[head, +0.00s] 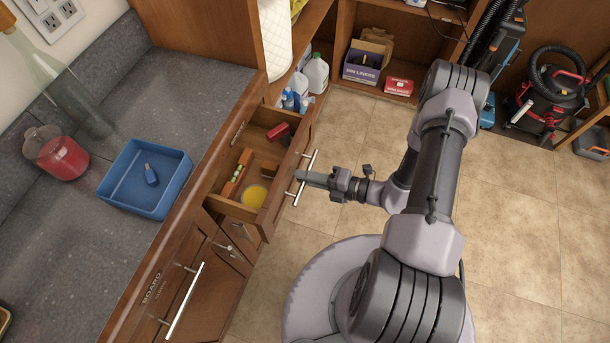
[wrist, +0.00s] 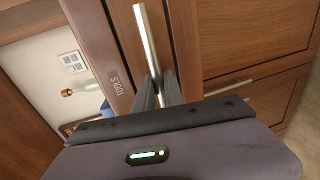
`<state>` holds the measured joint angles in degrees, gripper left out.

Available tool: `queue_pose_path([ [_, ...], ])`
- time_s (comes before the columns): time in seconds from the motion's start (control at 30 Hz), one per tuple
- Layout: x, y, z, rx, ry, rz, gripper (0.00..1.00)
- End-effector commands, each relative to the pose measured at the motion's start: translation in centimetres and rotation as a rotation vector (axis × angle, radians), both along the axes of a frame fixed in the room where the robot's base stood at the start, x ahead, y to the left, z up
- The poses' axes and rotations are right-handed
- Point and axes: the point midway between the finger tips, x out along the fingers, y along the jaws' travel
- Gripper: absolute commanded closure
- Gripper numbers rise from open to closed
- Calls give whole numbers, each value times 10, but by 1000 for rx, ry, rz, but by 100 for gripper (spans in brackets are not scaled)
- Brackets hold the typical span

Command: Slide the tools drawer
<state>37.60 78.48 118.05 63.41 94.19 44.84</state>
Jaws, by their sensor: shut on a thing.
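The tools drawer (head: 223,203) is a wooden drawer pulled out from under the grey counter. My gripper (head: 301,175) is shut on the handle, at the drawer's outer side. In the wrist view the fingers (wrist: 158,92) close around the bar handle (wrist: 146,38), beside the lettering "TOOLS" on the drawer front (wrist: 116,84). The fingertips are partly hidden.
A blue tray (head: 118,192) with a small blue item stands on the counter (head: 85,260), beside a red-filled jar (head: 62,157). Shelves with bottles (head: 316,75) and boxes (head: 365,62) are behind. A vacuum cleaner (head: 550,100) stands back right. The tiled floor is clear.

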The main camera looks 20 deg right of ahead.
Motion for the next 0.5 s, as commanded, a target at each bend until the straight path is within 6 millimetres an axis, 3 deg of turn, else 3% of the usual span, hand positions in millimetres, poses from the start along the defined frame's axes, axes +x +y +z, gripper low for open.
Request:
queue_pose_path([
  [0.07,0,0,0,1,0,0,100],
  [0.1,0,0,0,1,0,0,79],
  [0.17,0,0,0,1,0,0,67],
  [0.5,0,0,0,1,-1,0,65],
])
